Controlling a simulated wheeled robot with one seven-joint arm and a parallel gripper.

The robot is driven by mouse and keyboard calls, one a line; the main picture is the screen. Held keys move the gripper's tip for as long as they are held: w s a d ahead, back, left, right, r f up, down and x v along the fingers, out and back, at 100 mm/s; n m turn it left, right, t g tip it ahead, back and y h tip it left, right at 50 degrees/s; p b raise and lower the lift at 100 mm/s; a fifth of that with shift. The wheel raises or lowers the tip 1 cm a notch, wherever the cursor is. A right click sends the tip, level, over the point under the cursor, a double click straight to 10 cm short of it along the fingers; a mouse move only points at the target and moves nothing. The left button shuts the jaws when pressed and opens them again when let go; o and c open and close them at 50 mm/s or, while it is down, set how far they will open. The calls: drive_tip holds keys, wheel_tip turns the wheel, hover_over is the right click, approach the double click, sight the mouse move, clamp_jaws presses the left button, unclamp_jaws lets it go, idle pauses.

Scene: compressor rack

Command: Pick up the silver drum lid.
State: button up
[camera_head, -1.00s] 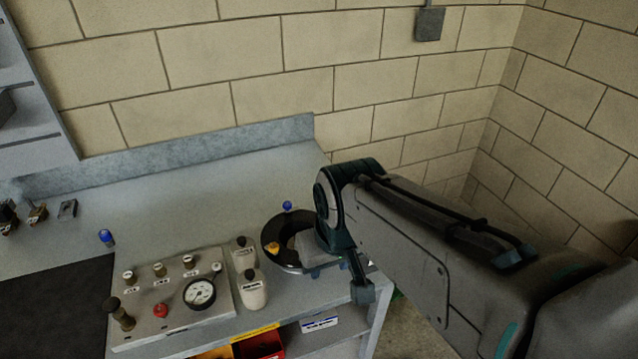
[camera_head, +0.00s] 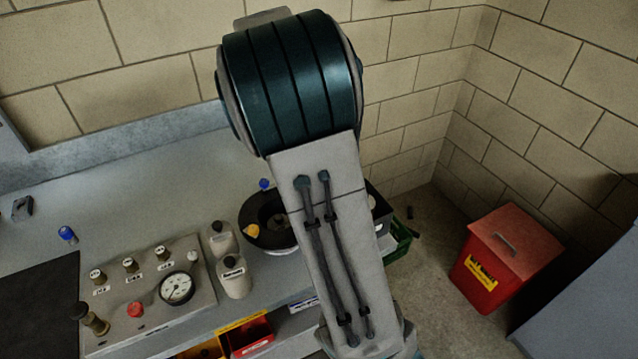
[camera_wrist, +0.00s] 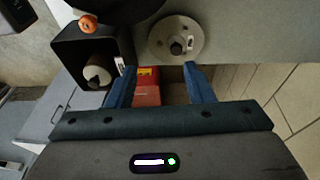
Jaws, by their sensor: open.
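A round, pale silver disc with a dark knob at its centre, which looks like the silver drum lid (camera_wrist: 160,42), lies on a grey surface at the top of the wrist view. My gripper (camera_wrist: 162,84) is open, with its two blue fingers apart and nothing held between them. The disc is beyond the fingertips, apart from them, slightly right of the middle of the gap. In the head view my arm hides the gripper, and I cannot make out the lid there.
A black box (camera_wrist: 67,52) holding a roll stands left of the lid. A black round dish (camera_head: 253,213) sits on the counter (camera_head: 150,180) beside two white bottles and a gauge panel (camera_head: 150,300). A red bin (camera_head: 500,265) stands on the floor at right.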

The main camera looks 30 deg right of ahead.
drive_tip(key=w+d+f+m, duration=0.1)
drive_tip(key=f, duration=0.2)
drive_tip(key=w+d+f+m+h, duration=0.1)
drive_tip(key=f, duration=0.2)
drive_tip(key=w+d+f+m, duration=0.1)
drive_tip(key=d+f, duration=0.1)
drive_tip(key=f, duration=0.1)
drive_tip(key=shift+w, duration=0.1)
drive_tip(key=shift+h, duration=0.3)
drive_tip(key=x, duration=0.3)
drive_tip(key=p+x, duration=0.1)
drive_tip(key=x, duration=0.1)
drive_tip(key=shift+s+d, duration=0.2)
drive_tip(key=shift+s, duration=0.05)
clamp_jaws()
